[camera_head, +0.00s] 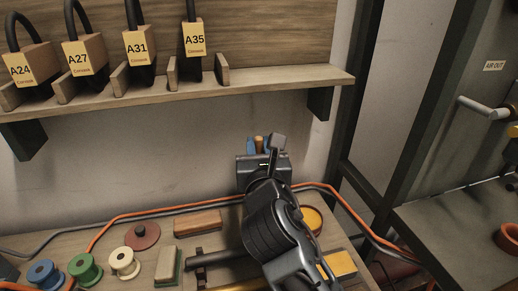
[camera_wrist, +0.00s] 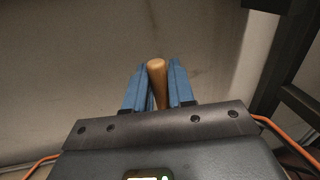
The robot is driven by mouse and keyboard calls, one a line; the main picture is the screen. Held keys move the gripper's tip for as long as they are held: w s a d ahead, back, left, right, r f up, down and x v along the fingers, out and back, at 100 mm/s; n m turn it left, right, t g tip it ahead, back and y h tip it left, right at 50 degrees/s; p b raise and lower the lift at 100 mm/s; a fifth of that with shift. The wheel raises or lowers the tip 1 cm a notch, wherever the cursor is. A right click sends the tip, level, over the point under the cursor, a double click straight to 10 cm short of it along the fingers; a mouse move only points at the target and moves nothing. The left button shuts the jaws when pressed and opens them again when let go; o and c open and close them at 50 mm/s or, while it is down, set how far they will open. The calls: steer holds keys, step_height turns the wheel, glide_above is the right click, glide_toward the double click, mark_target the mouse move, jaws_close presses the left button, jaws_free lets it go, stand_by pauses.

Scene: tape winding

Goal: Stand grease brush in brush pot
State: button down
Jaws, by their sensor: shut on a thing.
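The grease brush shows only as a wooden handle (camera_wrist: 157,78), upright and slightly tilted between the blue fingers of my gripper (camera_wrist: 158,92) in the wrist view. My gripper is shut on this handle. In the head view my gripper (camera_head: 258,147) is raised over the back of the bench, in front of the wall, and the handle's tip (camera_head: 258,140) just shows. The brush's bristle end is hidden by the gripper. I cannot make out the brush pot for sure; a round container with a yellow inside (camera_head: 311,219) is partly hidden behind my arm.
Several spools, such as a green one (camera_head: 84,268), lie at the bench's left, with a red disc (camera_head: 142,236) and a wooden block (camera_head: 198,223). An orange cable (camera_head: 160,211) runs along the back. A shelf (camera_head: 180,92) with labelled blocks hangs above.

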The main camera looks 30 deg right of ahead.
steer(key=shift+f+b, duration=1.2)
steer(key=shift+f, duration=1.95)
steer(key=c, duration=0.9)
jaws_free()
steer(key=v, duration=0.7)
steer(key=shift+s+a+b, duration=0.1)
steer(key=shift+s+b, duration=0.2)
steer(key=shift+s, duration=0.05)
steer(key=shift+s, duration=0.1)
